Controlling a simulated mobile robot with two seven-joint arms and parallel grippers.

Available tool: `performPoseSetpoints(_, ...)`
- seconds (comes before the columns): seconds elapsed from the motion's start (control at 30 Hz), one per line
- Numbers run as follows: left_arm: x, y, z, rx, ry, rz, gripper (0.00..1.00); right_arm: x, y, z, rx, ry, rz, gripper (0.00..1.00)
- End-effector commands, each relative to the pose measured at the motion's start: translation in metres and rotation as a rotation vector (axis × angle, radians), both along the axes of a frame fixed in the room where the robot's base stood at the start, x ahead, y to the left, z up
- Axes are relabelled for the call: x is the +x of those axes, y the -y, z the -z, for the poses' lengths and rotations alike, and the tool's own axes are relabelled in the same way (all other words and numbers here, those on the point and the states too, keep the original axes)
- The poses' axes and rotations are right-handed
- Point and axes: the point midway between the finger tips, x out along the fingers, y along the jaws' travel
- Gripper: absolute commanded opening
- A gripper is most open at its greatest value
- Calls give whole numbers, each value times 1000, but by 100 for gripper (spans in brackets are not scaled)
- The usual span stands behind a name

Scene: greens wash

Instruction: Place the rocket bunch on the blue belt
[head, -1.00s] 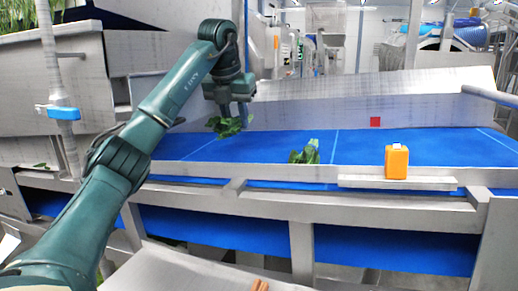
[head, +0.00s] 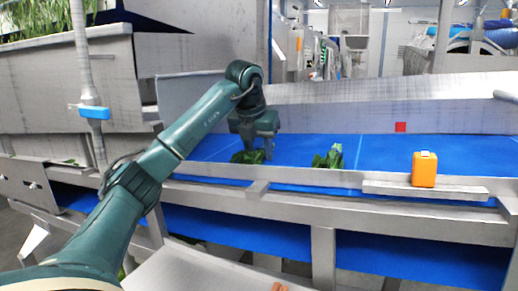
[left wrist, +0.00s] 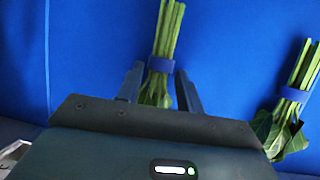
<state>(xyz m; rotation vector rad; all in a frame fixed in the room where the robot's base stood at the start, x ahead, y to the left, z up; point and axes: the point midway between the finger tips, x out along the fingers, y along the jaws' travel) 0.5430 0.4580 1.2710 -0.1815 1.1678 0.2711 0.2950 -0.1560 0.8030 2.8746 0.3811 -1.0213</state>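A green leafy bunch (head: 248,157), which I take as the rocket bunch, is on the blue belt (head: 215,148), under my left gripper (head: 268,150). In the left wrist view its stems (left wrist: 168,30) with a blue band lie between the two fingers. My left gripper (left wrist: 158,88) is open there, with gaps on both sides of the bunch. Its leaves are partly hidden by the gripper body. A second banded bunch (head: 328,157) lies apart on the belt to the right, and it also shows in the left wrist view (left wrist: 293,95). My right gripper is not in view.
An orange box-like object (head: 424,169) stands on a metal ledge (head: 400,189) at the belt's front edge. Bare belt lies right of the second bunch.

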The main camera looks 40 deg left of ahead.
Motion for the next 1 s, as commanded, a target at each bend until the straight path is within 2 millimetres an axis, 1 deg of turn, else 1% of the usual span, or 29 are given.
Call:
performPoseSetpoints(0.03, 0, 0, 0, 0, 0, 0, 41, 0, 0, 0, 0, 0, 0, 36)
performPoseSetpoints(0.17, 0, 0, 0, 0, 0, 0, 50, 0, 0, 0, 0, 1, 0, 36)
performPoseSetpoints(0.37, 0, 0, 0, 0, 0, 0, 50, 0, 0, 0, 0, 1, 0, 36)
performPoseSetpoints(0.47, -1, 0, -4, 0, 2, 0, 50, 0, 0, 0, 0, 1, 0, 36)
performPoseSetpoints(0.57, -4, 2, -14, -1, 3, 1, 50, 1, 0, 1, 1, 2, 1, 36)
performPoseSetpoints(0.63, -9, 4, -26, -1, 4, 1, 50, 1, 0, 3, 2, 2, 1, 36)
performPoseSetpoints(0.73, -18, 6, -48, 0, 6, 2, 50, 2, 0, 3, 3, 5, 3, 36)
performPoseSetpoints(0.8, -24, 7, -67, 2, 7, -1, 50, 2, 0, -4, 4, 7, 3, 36)
performPoseSetpoints(0.83, -26, 8, -73, 2, 7, -2, 50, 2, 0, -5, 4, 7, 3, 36)
performPoseSetpoints(1.0, -35, 10, -90, 2, 5, -1, 50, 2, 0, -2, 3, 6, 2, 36)
